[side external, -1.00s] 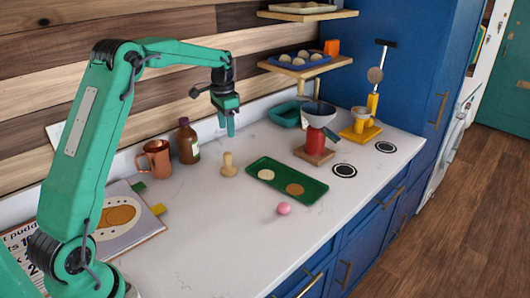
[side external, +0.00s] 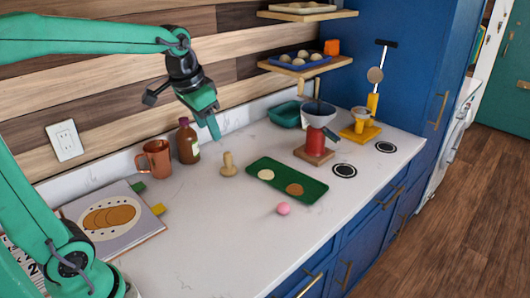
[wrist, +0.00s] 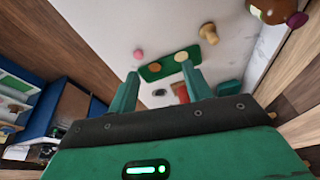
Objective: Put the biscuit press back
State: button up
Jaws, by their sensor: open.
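A small pale wooden piece with a knob handle and round base, which looks like the biscuit press (side external: 228,165), stands upright on the white counter left of a green tray (side external: 259,180). It also shows near the top of the wrist view (wrist: 208,33). The tray holds a pale disc (side external: 266,174) and a brown disc (side external: 295,189). My gripper (side external: 215,130) is open and empty, tilted above and behind the wooden piece, clear of it. In the wrist view its two green fingers (wrist: 160,85) are spread, with the tray seen beyond them.
A copper mug (side external: 155,159) and brown bottle (side external: 188,142) stand left of the wooden piece. A pink ball (side external: 283,208) lies in front of the tray. A red stand with a bowl (side external: 318,115) and a yellow device (side external: 361,131) are to the right.

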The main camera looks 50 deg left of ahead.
jog(key=s+d+f+t, duration=0.1)
jog(key=s+d, duration=0.1)
jog(key=s, duration=0.4)
jog(key=s+d+f+n+t, duration=0.1)
jog(key=s+d+f, duration=0.1)
jog(key=s, duration=0.5)
jog(key=shift+d+f+h, duration=0.3)
jog(key=shift+d, duration=0.45)
